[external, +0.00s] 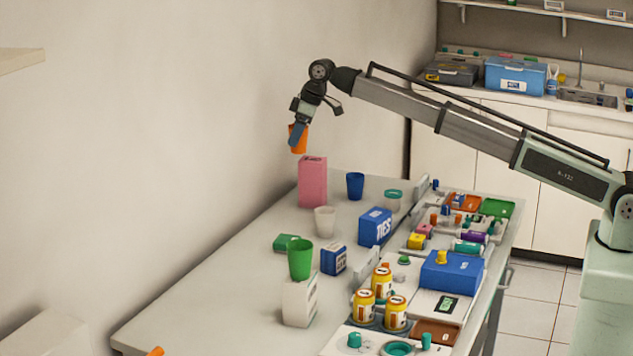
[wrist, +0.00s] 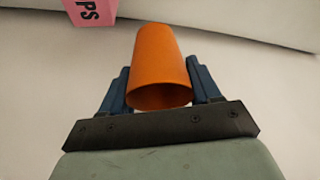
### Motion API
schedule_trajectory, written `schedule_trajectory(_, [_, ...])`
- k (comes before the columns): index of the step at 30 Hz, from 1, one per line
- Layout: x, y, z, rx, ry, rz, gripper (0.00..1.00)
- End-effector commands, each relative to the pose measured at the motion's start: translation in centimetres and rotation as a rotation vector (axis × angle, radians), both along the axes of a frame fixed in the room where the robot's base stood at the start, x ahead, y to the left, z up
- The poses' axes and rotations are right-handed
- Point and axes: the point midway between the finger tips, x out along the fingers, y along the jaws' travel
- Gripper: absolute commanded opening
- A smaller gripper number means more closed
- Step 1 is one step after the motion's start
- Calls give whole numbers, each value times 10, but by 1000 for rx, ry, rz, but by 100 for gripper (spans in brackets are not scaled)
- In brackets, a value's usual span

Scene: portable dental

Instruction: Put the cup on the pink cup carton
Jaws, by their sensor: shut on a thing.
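An orange cup (external: 299,140) is held between the fingers of my gripper (external: 297,137), in the air just above the pink cup carton (external: 312,182) in the external view. The pink carton stands upright at the far end of the table. In the wrist view, the orange cup (wrist: 160,62) sits between the two blue fingers of my gripper (wrist: 160,92), and a corner of the pink carton (wrist: 92,12) with dark letters shows at the top left. The cup and the carton appear apart. The gripper hides part of the cup in the external view.
Near the carton stand a blue cup (external: 355,186), a white cup (external: 325,221) and a blue box (external: 375,227). Trays with several small items fill the right side. The table's left side is mostly bare.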

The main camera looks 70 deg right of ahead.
Motion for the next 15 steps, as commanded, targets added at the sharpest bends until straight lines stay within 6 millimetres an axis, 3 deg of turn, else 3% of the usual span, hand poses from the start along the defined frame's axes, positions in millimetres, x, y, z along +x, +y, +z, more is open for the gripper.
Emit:
schedule_trajectory(1, [4, -22, 9, 0, -1, -22, 34])
schedule_trajectory(3, [5, -47, 20, 0, -1, -44, 34])
schedule_trajectory(7, [7, -80, 37, 1, 0, -71, 34])
schedule_trajectory(10, [7, -94, 50, 1, 0, -75, 34])
schedule_trajectory(12, [7, -92, 60, 2, 0, -54, 34])
schedule_trajectory(15, [-3, -88, 53, 2, 3, -15, 34])
